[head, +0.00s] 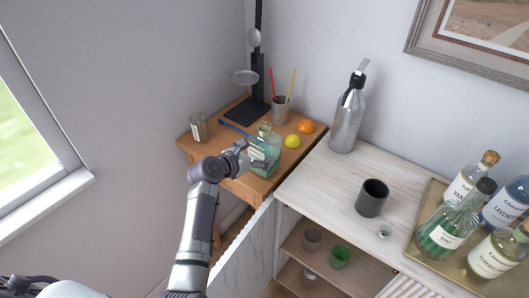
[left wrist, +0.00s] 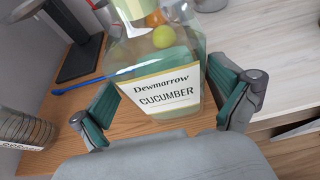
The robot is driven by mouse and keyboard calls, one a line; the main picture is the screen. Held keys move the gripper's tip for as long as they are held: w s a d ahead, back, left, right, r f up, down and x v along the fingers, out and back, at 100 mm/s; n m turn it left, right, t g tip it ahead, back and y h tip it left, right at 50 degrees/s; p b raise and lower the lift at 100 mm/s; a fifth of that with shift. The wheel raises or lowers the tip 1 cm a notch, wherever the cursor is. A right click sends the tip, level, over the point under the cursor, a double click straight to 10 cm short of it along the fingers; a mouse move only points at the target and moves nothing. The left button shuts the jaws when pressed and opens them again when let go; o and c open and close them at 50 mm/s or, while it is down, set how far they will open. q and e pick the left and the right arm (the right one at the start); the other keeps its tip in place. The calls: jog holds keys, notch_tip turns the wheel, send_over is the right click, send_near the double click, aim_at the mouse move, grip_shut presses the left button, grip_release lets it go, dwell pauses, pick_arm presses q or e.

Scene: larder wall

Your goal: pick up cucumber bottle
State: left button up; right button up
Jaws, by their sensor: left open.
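The cucumber bottle (head: 266,144) is clear glass with a pale green tint and stands on the small wooden table. In the left wrist view the cucumber bottle (left wrist: 160,85) shows its white label reading "Dewmarrow CUCUMBER". Its top is cut off there. My left gripper (head: 250,158) reaches it from the left in the head view. In the left wrist view my left gripper (left wrist: 165,115) is open, with one teal-padded finger on either side of the lower bottle. I cannot tell whether the pads touch the glass. My right gripper is not in view.
On the wooden table (head: 192,146) are a glass (head: 199,127), a lemon (head: 292,141), an orange (head: 306,126) and a pencil cup (head: 280,110). The white cabinet (head: 318,178) to the right holds a steel siphon (head: 347,118), a dark cup (head: 372,198) and a tray of bottles.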

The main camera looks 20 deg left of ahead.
pick_arm(q)
jog(key=x, duration=0.4)
jog(key=shift+d+f, duration=0.1)
jog(key=shift+s, duration=0.15)
jog(key=shift+c, duration=0.5)
jog(key=c, duration=1.3)
jog(key=shift+r, duration=0.2)
jog(key=shift+c, duration=0.7)
jog(key=shift+r, duration=0.1)
